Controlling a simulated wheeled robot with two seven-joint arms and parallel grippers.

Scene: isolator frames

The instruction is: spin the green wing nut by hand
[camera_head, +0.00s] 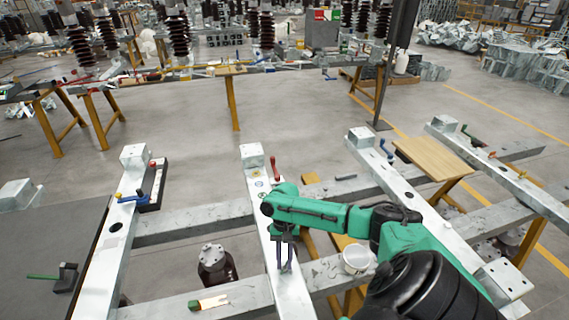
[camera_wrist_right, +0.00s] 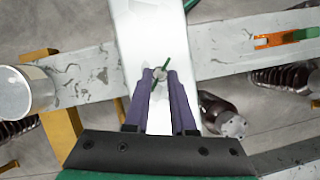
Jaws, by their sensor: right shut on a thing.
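The green wing nut (camera_wrist_right: 167,61) shows in the right wrist view as thin green wings around a small pale round centre, on the bright steel beam (camera_wrist_right: 145,25). My right gripper (camera_wrist_right: 160,75) has its two purple fingers on either side of that centre, shut on it. In the head view my right gripper (camera_head: 286,266) points down at the same steel beam (camera_head: 254,180), and its fingers hide the nut there. My left gripper is in neither view.
A white bucket (camera_head: 357,260) stands just right of the gripper. A dark insulator (camera_head: 213,266) and an orange and green tool (camera_head: 208,303) are to the left. A red-handled tool (camera_head: 275,170) stands by the beam's far end. Cross beams run either side.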

